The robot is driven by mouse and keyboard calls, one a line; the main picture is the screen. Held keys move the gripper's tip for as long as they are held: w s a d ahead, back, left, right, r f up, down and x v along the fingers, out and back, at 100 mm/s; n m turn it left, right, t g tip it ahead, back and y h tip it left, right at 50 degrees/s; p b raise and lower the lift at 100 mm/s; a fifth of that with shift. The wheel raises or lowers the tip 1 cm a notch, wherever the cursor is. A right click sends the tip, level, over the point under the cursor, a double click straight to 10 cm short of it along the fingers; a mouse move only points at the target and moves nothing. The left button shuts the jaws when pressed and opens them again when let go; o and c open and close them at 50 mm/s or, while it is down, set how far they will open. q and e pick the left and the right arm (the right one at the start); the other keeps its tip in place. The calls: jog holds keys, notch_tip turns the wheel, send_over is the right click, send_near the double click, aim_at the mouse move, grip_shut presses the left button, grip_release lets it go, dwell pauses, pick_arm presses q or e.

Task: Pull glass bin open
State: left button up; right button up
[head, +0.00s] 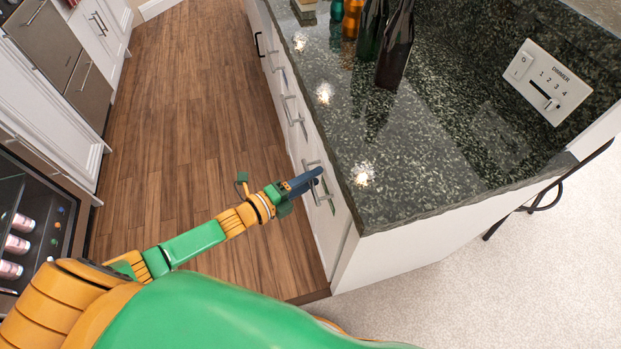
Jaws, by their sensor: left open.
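No panel is marked as a glass bin. A white cabinet front (328,226) with a vertical metal bar handle (329,197) is at the near end of the counter, and it looks closed. My left gripper (312,179) is open, with its dark fingers at the upper part of this handle. I cannot tell whether the fingers are around the bar or beside it, or whether they touch it. My right gripper is not in view.
A dark granite counter (420,175) overhangs the fronts, with bottles (395,45) towards its back. More white drawers with handles (290,110) run along the same side. The wooden floor (190,130) is clear. A drinks fridge (40,215) stands at left.

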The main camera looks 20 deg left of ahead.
pick_arm(q)
grip_shut()
dwell(1.3)
